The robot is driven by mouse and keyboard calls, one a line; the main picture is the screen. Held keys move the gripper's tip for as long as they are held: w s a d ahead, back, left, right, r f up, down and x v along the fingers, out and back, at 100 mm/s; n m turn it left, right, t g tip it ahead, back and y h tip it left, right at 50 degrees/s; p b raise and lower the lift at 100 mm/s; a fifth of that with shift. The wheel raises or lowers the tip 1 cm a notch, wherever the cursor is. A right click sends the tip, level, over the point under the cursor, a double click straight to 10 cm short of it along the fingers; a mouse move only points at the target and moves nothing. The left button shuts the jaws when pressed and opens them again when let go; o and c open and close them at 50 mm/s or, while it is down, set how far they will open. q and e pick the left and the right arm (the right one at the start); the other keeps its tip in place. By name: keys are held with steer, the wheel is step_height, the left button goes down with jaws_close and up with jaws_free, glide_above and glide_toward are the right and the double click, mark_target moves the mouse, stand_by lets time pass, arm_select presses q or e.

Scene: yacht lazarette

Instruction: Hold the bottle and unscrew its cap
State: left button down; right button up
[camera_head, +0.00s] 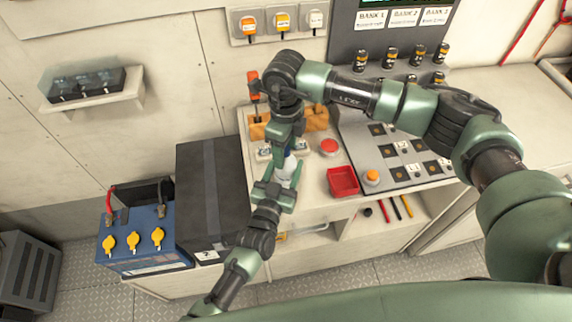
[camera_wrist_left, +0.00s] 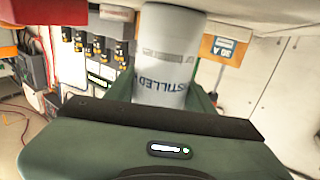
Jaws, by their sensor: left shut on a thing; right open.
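A white bottle (camera_head: 284,164) is upright between my two grippers over the front of the bench. My right gripper (camera_head: 283,142) is directly above the bottle, pointing down, and is open. The cap is hidden by the right gripper, and I cannot tell whether the fingers touch it.
The bench (camera_head: 317,182) holds a red tray (camera_head: 343,182), a red button (camera_head: 328,147) and an orange button (camera_head: 372,176). A dark box (camera_head: 210,190) and a blue battery (camera_head: 140,240) with yellow caps stand at left. An orange-handled tool (camera_head: 254,84) stands behind.

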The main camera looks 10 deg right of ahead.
steer(key=shift+r, duration=4.05)
arm_select(q)
steer(key=shift+c, duration=2.3)
jaws_free()
steer(key=shift+s, duration=0.1)
steer(key=v, duration=1.2)
